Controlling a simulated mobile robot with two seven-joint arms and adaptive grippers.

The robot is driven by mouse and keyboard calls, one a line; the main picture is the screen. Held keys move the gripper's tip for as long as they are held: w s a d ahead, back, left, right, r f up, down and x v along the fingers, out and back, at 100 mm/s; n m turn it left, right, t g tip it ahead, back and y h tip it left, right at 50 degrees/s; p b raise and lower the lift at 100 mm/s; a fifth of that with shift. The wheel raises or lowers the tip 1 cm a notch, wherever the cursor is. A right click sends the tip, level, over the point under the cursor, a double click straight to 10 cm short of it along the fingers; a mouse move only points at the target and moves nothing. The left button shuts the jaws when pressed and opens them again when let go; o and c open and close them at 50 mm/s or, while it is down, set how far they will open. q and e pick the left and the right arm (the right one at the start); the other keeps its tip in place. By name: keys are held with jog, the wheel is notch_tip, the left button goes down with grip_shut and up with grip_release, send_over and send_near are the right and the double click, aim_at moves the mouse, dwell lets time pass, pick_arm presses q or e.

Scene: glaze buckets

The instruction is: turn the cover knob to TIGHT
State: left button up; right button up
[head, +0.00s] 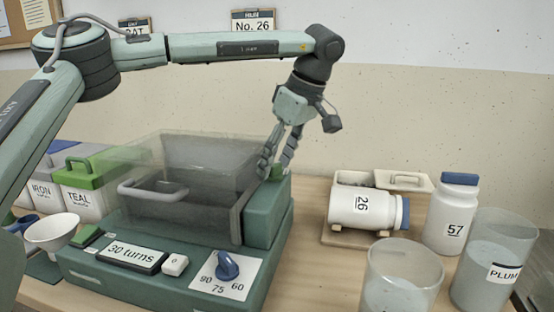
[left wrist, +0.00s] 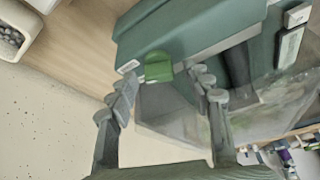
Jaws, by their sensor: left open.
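The teal machine (head: 165,280) has a clear cover (head: 190,160) over a grey bin. A green knob (left wrist: 158,67) is on the machine's top beside the cover, with a small white label (left wrist: 128,66) too small to read. In the head view the green knob (head: 277,172) is mostly hidden behind my fingers. My left gripper (head: 275,158) is open, pointing down above the knob. In the left wrist view the knob shows between and just beyond its fingertips (left wrist: 166,88); I cannot tell whether they touch it. My right gripper is not in view.
The front panel has a blue dial knob (head: 227,265) and a "30 turns" display (head: 133,253). A white funnel (head: 52,232) is at left.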

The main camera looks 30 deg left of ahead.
pick_arm(q)
jog(key=shift+c, duration=0.6)
jog(key=c, duration=1)
jog(key=shift+m, duration=0.3)
grip_shut()
jog(key=m, duration=0.2)
jog(key=m+t+p, duration=0.1)
jog(key=m, duration=0.1)
jog(key=shift+s+t+h, duration=0.1)
jog(key=shift+t+h, duration=0.2)
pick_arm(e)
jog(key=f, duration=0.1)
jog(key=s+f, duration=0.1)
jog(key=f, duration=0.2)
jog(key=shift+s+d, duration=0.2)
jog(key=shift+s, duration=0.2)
pick_arm(q)
jog(key=o, duration=1.1)
grip_release()
